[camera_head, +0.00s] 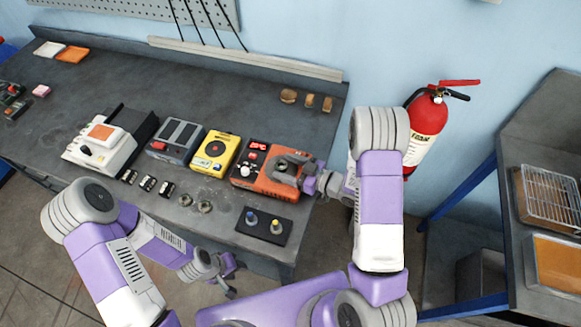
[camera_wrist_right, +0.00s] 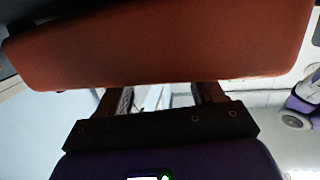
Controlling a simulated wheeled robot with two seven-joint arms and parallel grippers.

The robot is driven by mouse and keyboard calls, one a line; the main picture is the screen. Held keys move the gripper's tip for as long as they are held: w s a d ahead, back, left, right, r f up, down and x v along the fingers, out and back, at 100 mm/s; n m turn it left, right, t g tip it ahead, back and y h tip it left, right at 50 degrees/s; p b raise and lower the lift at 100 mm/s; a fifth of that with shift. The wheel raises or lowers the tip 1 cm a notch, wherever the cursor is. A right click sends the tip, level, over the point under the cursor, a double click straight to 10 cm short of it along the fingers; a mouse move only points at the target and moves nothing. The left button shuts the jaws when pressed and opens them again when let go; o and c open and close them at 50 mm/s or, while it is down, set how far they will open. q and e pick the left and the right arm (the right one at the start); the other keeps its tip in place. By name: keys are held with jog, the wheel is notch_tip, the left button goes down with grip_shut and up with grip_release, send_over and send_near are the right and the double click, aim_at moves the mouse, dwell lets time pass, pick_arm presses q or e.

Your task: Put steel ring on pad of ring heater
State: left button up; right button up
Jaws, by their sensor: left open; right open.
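An orange-red device with red displays (camera_head: 262,178), which looks like the ring heater, sits at the right end of the row on the bench. A grey round part, perhaps its pad, shows at its right side, partly hidden by my right gripper (camera_head: 305,178). In the right wrist view an orange-red body (camera_wrist_right: 160,45) fills the top, and the open fingers (camera_wrist_right: 160,97) reach up to its edge; whether they touch it is unclear. Two small metal rings (camera_head: 185,200) (camera_head: 205,206) lie on the bench front. My left gripper (camera_head: 232,268) is open and empty, off the bench's front edge.
A yellow device (camera_head: 215,152), a grey-blue device (camera_head: 175,140) and a white device (camera_head: 100,146) stand left of the orange one. A black plate with two knobs (camera_head: 264,226) lies at the front right. The back of the bench (camera_head: 200,85) is mostly clear.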

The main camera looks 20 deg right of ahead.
jog(key=v, duration=1.2)
jog(key=shift+f, duration=0.1)
